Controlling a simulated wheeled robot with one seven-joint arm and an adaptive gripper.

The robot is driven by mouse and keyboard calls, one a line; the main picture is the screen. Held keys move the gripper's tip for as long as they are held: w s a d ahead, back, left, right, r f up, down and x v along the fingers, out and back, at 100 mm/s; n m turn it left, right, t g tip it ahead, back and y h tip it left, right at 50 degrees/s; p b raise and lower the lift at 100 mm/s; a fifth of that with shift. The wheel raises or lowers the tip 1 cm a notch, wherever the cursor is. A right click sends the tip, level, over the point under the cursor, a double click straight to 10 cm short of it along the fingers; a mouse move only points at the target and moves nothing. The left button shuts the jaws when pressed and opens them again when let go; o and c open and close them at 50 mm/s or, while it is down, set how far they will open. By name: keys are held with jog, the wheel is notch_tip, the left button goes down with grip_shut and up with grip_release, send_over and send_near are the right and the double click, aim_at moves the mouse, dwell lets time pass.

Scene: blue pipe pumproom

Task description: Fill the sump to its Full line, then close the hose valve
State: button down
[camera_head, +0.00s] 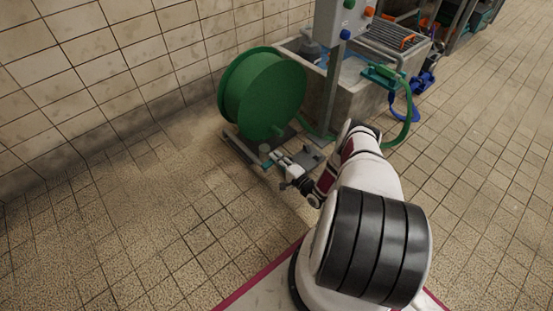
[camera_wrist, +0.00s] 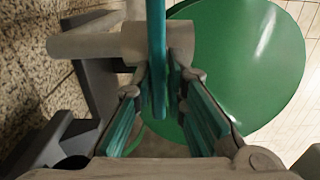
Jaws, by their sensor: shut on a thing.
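My gripper (camera_head: 274,158) is low beside the green hose reel. In the wrist view my gripper (camera_wrist: 161,75) has its teal-padded fingers closed on a thin upright teal lever (camera_wrist: 157,30). The lever crosses in front of a grey pipe body (camera_wrist: 85,46), which looks like the hose valve; the lever's exact angle is hard to tell. The sump appears to be the pale stone tank (camera_head: 352,108) behind the reel, with bluish water (camera_head: 350,77) partly visible. A green hose (camera_head: 411,118) loops over its right side. The Full line cannot be made out.
The green reel (camera_head: 265,95) stands on a grey frame by the tiled wall; its disc (camera_wrist: 235,60) fills the wrist view's right. A grey control box (camera_head: 342,18) with coloured buttons stands on a post. A blue fitting (camera_head: 424,82) is right of the tank.

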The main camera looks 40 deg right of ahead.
jog(key=shift+s+a+f, duration=0.15)
jog(key=shift+s+f, duration=0.05)
jog(key=shift+f, duration=0.15)
jog(key=c, duration=1.7)
grip_release()
jog(key=shift+w+r, duration=0.1)
jog(key=s, duration=1.2)
jog(key=shift+d, duration=0.2)
